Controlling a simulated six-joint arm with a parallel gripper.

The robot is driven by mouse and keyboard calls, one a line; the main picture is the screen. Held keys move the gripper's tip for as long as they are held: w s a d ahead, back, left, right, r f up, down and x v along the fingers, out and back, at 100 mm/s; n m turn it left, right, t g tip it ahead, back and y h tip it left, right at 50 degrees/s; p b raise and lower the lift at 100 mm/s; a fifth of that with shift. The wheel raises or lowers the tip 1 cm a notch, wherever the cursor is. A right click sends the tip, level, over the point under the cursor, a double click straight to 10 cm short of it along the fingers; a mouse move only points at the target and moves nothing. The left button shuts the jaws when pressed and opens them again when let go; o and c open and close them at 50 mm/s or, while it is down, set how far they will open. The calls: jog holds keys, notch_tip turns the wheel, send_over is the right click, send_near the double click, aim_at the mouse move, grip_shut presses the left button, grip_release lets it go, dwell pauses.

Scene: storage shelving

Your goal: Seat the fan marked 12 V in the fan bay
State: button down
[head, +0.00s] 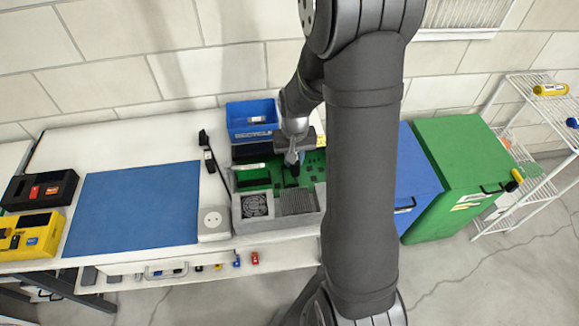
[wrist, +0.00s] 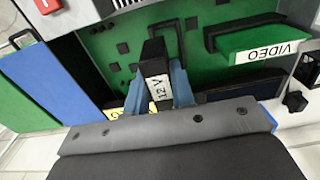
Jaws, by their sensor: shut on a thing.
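My gripper (head: 292,158) is over the green circuit board (head: 312,157). In the wrist view its blue fingers (wrist: 157,88) are shut on a dark block, the fan marked 12 V (wrist: 158,90), with its white label facing the camera. The held fan is in front of the board; whether it touches the board cannot be told. In the head view it is a small dark shape under the gripper. I cannot make out which part of the board is the fan bay.
A grey tray (head: 277,225) in front holds a round fan grille (head: 254,206) and a finned block (head: 297,202). A card labelled VIDEO (wrist: 262,48) is beside the held fan. A blue bin (head: 252,133) stands behind. The blue mat (head: 135,205) at left is clear.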

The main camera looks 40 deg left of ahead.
jog(key=shift+s+a+f, duration=0.2)
jog(key=shift+a+f, duration=0.25)
jog(key=shift+a, duration=0.25)
jog(key=shift+f, duration=1.95)
jog(key=shift+f, duration=0.2)
jog(key=c, duration=1.2)
grip_release()
jog(key=shift+c, duration=0.2)
notch_tip(320, 180, up, 12)
jog(key=shift+r, duration=0.2)
jog(key=shift+f, duration=0.1)
